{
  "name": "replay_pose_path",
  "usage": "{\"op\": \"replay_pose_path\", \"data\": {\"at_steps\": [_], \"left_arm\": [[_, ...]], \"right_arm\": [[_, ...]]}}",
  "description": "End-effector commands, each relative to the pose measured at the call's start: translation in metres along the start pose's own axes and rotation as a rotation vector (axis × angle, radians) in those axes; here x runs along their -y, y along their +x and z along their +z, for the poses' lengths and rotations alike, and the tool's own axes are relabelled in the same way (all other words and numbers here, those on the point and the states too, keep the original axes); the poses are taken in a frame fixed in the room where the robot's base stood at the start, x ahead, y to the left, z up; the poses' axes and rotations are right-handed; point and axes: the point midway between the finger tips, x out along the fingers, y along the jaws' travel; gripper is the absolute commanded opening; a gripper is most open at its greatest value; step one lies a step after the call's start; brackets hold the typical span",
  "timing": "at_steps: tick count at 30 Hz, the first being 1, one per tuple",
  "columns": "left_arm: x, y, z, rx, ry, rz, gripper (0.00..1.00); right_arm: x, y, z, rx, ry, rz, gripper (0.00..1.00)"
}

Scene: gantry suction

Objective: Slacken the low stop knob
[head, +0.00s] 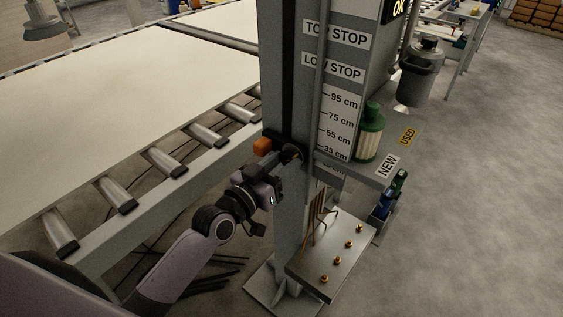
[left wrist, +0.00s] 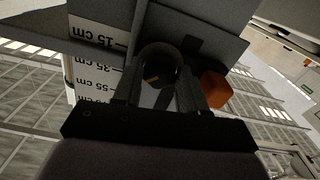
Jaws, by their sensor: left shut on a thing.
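The low stop knob (head: 293,152) is a dark round knob on the front of the grey column (head: 290,215), near the bottom marks of the cm scale. In the left wrist view the knob (left wrist: 158,62) sits between my two fingers, with a small orange mark on its face. My left gripper (head: 285,160) is shut on the knob; its fingers also show in the left wrist view (left wrist: 159,88). An orange block (head: 262,147) is beside the knob on the stop; it also shows in the left wrist view (left wrist: 215,90). My right gripper is not in view.
The scale plate (head: 340,115) carries TOP STOP and LOW STOP labels. A shelf (head: 400,145) marked USED and NEW holds a green-capped bottle (head: 369,135). Below stands a plate (head: 335,255) with brass fittings. A roller conveyor (head: 160,165) runs along the left.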

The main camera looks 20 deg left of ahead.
Motion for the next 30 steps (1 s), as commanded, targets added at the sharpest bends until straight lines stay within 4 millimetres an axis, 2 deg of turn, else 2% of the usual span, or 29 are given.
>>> {"op": "replay_pose_path", "data": {"at_steps": [15, 30], "left_arm": [[-0.001, 0.0, -0.001, 0.0, -0.38, 0.0, 0.11], [-0.001, 0.0, 0.0, 0.0, -0.526, 0.0, 0.11]], "right_arm": [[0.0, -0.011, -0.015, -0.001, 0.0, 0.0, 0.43], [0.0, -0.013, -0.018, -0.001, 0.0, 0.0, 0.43]]}}
